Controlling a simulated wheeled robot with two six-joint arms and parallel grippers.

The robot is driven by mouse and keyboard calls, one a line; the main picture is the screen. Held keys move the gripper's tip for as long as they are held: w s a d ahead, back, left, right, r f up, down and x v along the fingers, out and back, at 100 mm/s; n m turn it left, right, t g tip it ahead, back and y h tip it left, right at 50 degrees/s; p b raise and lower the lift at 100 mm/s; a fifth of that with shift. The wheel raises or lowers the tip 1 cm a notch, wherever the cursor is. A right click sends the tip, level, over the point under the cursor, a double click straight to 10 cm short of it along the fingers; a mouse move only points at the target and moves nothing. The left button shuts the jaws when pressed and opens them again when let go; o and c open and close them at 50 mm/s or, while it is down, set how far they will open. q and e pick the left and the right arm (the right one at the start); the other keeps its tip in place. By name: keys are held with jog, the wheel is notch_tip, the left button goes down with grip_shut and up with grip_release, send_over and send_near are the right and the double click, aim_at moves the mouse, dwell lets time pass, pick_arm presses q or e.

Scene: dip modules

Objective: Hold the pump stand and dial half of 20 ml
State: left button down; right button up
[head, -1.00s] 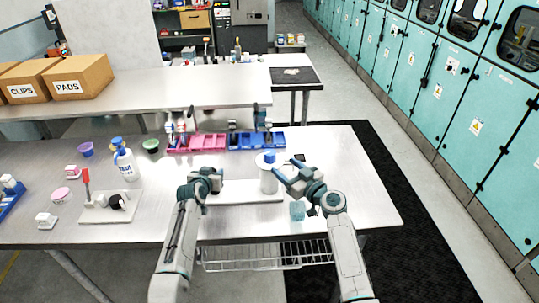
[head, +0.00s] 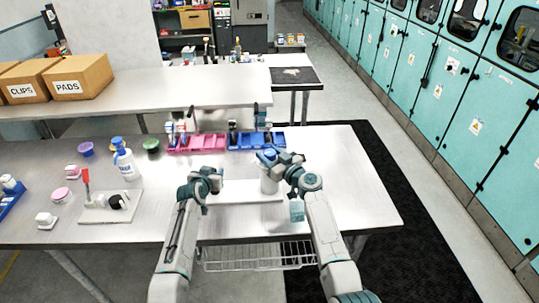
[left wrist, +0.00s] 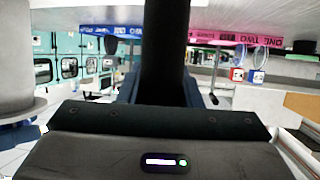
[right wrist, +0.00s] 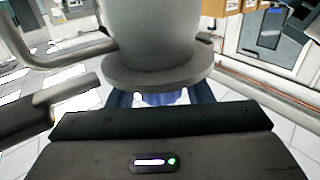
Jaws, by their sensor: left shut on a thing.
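The pump stand has a white base plate (head: 240,186) on the metal table and a pale grey pump body (head: 268,185) upright at its right end, with a blue dial (head: 268,154) on top. My left gripper (head: 215,180) is shut on a dark post (left wrist: 165,45) at the stand's left end, largely hidden by the gripper in the head view. My right gripper (head: 276,158) is at the dial. In the right wrist view its blue fingers stand apart on either side of the blue dial (right wrist: 163,98), below the grey body (right wrist: 155,35); contact cannot be told.
A light-blue translucent cup (head: 297,211) stands near the table's front edge, close to my right forearm. Pink (head: 208,143) and blue (head: 245,142) bins lie behind. A spray bottle (head: 125,163) and a stand with a red lever (head: 87,182) are on the left. The right tabletop is clear.

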aim_at(270, 152)
jog(key=c, duration=0.6)
jog(key=shift+a+m+t+h, duration=0.15)
jog(key=shift+m+t+h, duration=0.55)
jog(key=shift+m+h, duration=0.4)
jog(key=shift+m+t+h, duration=0.5)
jog(key=shift+m+h, duration=0.4)
jog(key=shift+h, duration=0.8)
jog(key=o, duration=1)
jog(key=shift+r, duration=5)
